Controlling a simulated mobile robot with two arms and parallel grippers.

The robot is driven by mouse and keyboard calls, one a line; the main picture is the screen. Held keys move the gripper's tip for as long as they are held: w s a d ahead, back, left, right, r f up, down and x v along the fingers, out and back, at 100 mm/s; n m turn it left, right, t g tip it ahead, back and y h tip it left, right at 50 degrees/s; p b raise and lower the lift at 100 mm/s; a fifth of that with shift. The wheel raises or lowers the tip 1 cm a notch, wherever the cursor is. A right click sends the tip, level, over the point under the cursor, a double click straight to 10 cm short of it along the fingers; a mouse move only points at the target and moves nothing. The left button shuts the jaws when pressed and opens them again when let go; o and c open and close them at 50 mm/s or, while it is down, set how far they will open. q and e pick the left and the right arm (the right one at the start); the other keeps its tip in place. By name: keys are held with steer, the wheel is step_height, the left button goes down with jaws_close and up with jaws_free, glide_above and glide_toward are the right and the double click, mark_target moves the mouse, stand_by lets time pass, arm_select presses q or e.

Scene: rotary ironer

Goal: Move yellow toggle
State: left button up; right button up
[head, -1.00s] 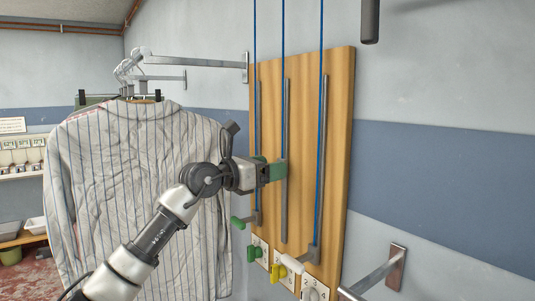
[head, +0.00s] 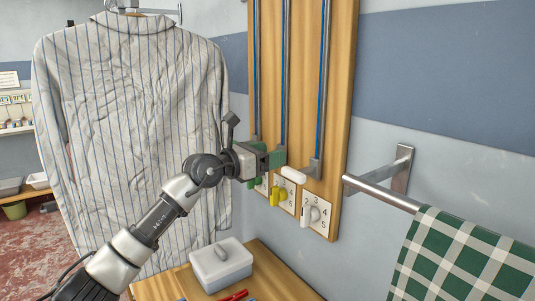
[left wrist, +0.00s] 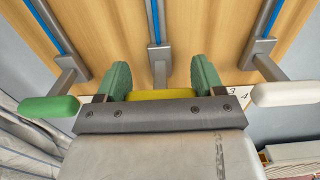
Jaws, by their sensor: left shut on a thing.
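The yellow toggle (left wrist: 160,94) shows in the left wrist view as a yellow handle between my left gripper's green fingers, at the foot of the middle rail. My left gripper (head: 277,158) is shut on it, low on the wooden board (head: 342,60); in the head view the gripper hides the toggle. A green toggle (left wrist: 48,107) is on the left rail and a white toggle (left wrist: 285,93) on the right rail, at about the same height. The white toggle also shows in the head view (head: 293,175). My right gripper is not in view.
Below the toggles are a yellow dial (head: 279,196) and a white dial (head: 312,215). A metal bar (head: 382,194) with a green checked cloth (head: 455,260) is at the right. A striped shirt (head: 130,130) hangs at the left. A lidded box (head: 221,267) stands below.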

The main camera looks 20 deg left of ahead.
arm_select(q)
steer(key=shift+d+f, duration=0.1)
steer(key=shift+f, duration=0.35)
steer(key=o, duration=1)
steer(key=shift+c, duration=0.2)
steer(key=o, duration=0.3)
steer(key=shift+r, duration=0.2)
steer(key=b+v, duration=0.2)
steer(key=v, duration=0.9)
steer(key=shift+w, duration=0.1)
